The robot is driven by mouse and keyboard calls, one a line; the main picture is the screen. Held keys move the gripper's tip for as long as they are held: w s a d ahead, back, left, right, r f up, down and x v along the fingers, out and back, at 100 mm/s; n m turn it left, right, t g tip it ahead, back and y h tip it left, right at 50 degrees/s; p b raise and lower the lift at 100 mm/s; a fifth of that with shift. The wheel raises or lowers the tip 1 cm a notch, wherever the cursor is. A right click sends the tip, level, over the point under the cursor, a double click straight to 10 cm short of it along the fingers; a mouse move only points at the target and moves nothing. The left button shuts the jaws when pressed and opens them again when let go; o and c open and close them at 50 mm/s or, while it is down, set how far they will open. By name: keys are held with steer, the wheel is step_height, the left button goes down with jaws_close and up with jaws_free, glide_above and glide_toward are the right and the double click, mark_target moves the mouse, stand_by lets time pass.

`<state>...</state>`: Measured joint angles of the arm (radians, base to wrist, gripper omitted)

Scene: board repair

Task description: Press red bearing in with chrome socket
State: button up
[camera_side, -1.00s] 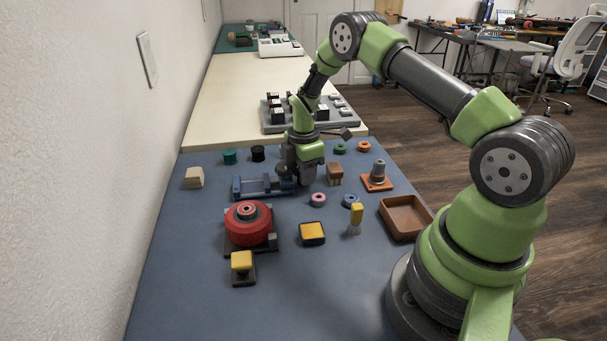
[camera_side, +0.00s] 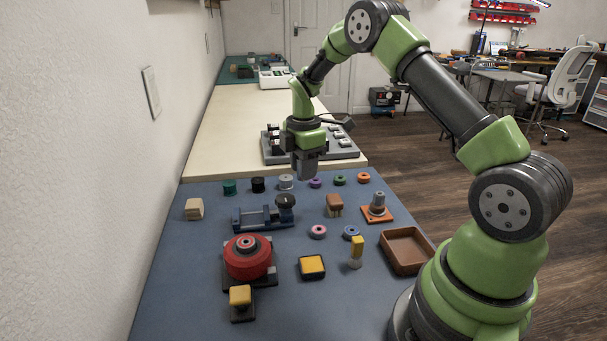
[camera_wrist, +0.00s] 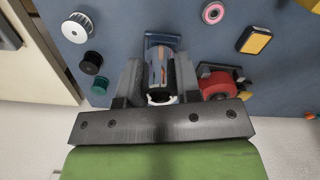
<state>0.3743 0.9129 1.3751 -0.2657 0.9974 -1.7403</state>
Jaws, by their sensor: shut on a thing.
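My gripper (camera_side: 306,172) is raised above the far part of the blue mat, behind the blue vise. In the wrist view its jaws (camera_wrist: 158,80) are shut on a bright metallic cylinder with a pale rim, which looks like the chrome socket (camera_wrist: 161,98). In the side view the jaws mostly hide it. The red wheel (camera_side: 240,262) sits on a dark base at the front left, apart from my gripper. A small red ring, seemingly the red bearing (camera_side: 246,242), shows at its centre. I cannot tell how deep it sits.
The blue vise (camera_side: 255,220) carries a dark round knob (camera_side: 285,200). A row of pulleys and rings lies behind it, including a grey pulley (camera_side: 286,182).

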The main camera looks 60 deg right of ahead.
steer(key=shift+o, duration=1.4)
steer(key=c, duration=0.3)
steer(key=w+a+r+n, duration=0.15)
steer(key=a+n, duration=0.25)
steer(key=a, duration=0.6)
steer(key=n, duration=0.5)
glide_toward(246, 242)
steer(key=shift+f, duration=2.85)
steer(key=shift+f, duration=1.1)
steer(key=shift+r, duration=3.55)
